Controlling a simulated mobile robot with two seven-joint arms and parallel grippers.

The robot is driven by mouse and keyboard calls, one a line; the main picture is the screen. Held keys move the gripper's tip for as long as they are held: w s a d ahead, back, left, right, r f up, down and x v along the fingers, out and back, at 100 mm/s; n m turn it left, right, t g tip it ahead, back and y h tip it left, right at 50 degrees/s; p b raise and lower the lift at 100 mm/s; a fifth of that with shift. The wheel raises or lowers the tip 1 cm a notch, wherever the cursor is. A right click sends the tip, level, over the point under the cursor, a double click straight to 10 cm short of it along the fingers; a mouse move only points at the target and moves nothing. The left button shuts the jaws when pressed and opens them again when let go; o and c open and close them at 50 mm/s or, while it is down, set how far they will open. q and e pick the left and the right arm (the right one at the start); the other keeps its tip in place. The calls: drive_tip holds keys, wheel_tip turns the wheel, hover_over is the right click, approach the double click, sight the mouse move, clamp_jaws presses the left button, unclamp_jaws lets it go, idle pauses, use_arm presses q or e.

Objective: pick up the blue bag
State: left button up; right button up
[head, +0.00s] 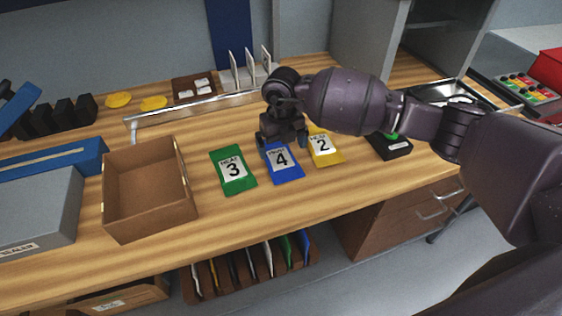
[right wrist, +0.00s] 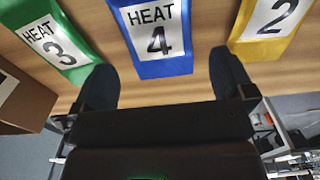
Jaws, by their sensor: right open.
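The blue bag (head: 284,164) lies flat on the wooden bench between a green bag and a yellow bag. Its white label reads "HEAT 4" in the right wrist view (right wrist: 155,40). My right gripper (head: 284,150) is over the far part of the blue bag and hides some of it. In the right wrist view my right gripper (right wrist: 165,85) has its two fingers wide apart, with the blue bag ahead between them. Nothing is held. My left gripper is not in view.
The green bag (head: 233,182), labelled 3, lies to the left and the yellow bag (head: 326,157), labelled 2, to the right. An open brown box (head: 150,231) stands further left. A metal rail (head: 190,109) runs behind. A black device (head: 392,148) sits right of the yellow bag.

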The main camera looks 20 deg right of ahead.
sight(281, 160)
wheel_tip(281, 160, down, 5)
drive_tip(key=shift+s+a+r, duration=0.1)
drive_tip(key=shift+a, duration=0.05)
drive_tip(key=c, duration=0.8)
drive_tip(key=shift+r, duration=0.2)
